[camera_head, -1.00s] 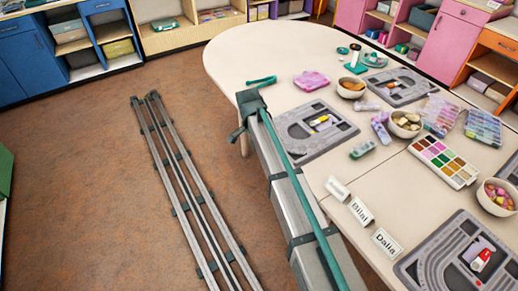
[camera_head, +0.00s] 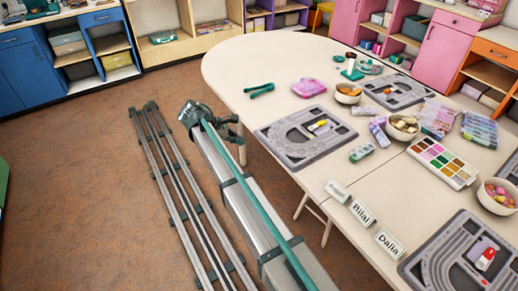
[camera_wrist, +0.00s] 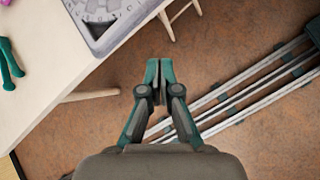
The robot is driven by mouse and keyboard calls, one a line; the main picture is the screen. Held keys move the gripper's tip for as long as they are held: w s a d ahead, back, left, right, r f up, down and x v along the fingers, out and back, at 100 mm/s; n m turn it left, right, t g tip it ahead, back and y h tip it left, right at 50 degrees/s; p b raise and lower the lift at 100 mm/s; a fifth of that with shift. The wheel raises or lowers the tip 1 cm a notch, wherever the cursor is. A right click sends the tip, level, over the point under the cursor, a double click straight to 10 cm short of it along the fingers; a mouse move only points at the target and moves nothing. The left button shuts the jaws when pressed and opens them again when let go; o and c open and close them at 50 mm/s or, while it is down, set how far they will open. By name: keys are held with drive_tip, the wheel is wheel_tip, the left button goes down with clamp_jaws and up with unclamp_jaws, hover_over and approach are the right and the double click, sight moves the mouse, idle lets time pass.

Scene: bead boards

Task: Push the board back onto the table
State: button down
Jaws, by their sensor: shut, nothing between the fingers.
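The grey bead board (camera_head: 280,137) with moulded grooves lies at the table's (camera_head: 228,72) left front edge. A few small coloured pieces sit in it. Its near side runs along the edge; I cannot tell exactly how far it overhangs. In the wrist view the board (camera_wrist: 84,12) shows at the top, its corner at the table's edge. My gripper (camera_head: 238,128) is left of the board, off the table and apart from it. In the wrist view my gripper (camera_wrist: 160,64) is shut and empty, with the floor behind it.
A green tool (camera_head: 260,90) lies left of the board. Open floor (camera_head: 90,180) lies left of my arm.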

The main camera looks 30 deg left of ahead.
drive_tip(key=n, duration=0.3)
drive_tip(key=n+p, duration=0.2)
approach(273, 150)
drive_tip(key=x, duration=0.5)
drive_tip(key=shift+s+f, duration=0.1)
drive_tip(key=shift+f, duration=0.3)
drive_tip(key=shift+w+d, duration=0.3)
drive_tip(key=shift+d, duration=0.05)
